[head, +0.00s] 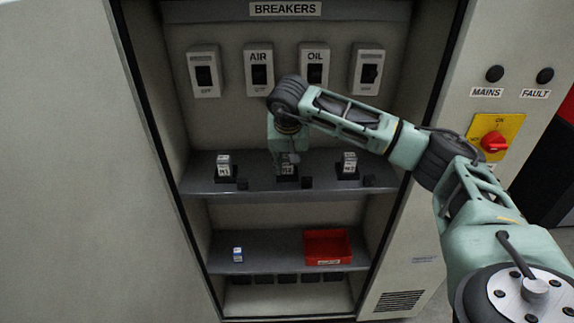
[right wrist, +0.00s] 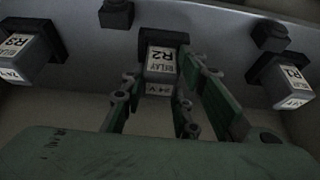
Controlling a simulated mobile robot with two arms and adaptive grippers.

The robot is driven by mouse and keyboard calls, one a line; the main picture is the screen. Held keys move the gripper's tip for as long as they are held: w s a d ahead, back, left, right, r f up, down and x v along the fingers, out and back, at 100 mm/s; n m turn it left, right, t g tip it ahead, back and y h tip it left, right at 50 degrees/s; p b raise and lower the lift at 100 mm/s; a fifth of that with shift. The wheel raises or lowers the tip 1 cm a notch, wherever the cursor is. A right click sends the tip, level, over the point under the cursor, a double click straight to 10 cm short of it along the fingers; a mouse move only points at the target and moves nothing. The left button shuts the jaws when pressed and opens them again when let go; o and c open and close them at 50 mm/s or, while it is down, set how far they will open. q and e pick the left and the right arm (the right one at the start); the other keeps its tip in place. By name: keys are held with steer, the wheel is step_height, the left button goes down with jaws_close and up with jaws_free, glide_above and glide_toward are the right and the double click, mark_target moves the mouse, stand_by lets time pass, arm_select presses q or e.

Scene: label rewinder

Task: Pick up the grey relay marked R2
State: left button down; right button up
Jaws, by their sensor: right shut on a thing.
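The grey relay marked R2 (right wrist: 161,62) sits in its black socket, between the fingers of my right gripper (right wrist: 166,78) in the right wrist view. The fingers stand on both sides of it and are shut on it. In the head view, my right gripper (head: 287,158) points down at the middle of the upper shelf and partly hides the R2 relay (head: 288,170). My left gripper is not in view.
Relay R1 (head: 224,160) stands left of R2 on the upper shelf (head: 255,189), and relay R3 (head: 349,160) right. Small black blocks stand between the sockets. The lower shelf holds a red tray (head: 327,262) and a small blue-and-white item (head: 238,254). Breakers (head: 259,72) line the back wall.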

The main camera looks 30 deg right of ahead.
jaws_close()
